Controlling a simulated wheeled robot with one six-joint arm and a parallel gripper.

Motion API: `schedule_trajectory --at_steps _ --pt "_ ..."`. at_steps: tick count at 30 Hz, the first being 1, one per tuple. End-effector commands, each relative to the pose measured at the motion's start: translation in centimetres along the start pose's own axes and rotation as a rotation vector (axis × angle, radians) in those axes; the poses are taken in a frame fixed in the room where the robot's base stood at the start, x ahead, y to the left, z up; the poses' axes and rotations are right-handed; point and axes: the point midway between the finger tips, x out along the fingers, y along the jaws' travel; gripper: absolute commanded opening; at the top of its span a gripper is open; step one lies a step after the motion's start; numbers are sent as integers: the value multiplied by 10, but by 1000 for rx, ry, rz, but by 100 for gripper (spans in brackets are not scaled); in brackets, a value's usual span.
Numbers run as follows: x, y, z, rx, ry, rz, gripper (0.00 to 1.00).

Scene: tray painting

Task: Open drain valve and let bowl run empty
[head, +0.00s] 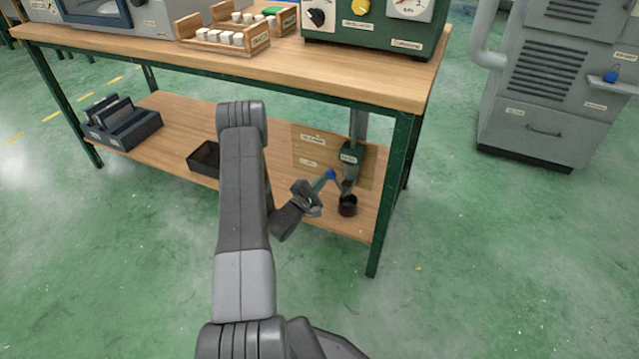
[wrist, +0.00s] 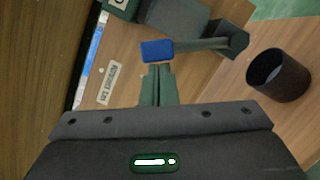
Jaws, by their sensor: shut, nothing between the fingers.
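The drain valve (head: 350,157) is a dark green body under the bench at the end of a vertical pipe. Its lever has a blue grip (head: 331,174), which also shows in the wrist view (wrist: 157,50), on a grey arm running right. My gripper (head: 325,181) is shut and empty; in the wrist view its fingertips (wrist: 156,70) are just below the blue grip. I cannot tell whether they touch it. A dark, open cup (head: 348,206) stands on the lower shelf beneath the valve, and shows at right in the wrist view (wrist: 278,75). I cannot identify the bowl.
The lower shelf (head: 185,118) holds a black bin (head: 205,158) and a dark rack (head: 122,120). A green bench leg (head: 388,200) stands right of the valve. A green machine (head: 375,35) sits on the bench above. The floor in front is clear.

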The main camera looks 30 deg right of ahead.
Motion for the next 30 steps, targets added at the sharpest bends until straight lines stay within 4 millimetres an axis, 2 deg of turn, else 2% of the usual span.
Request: schedule_trajectory --at_steps 17,30 --pt "10 6 39 435 -2 -108 0" --pt "12 4 49 432 -1 -108 0"
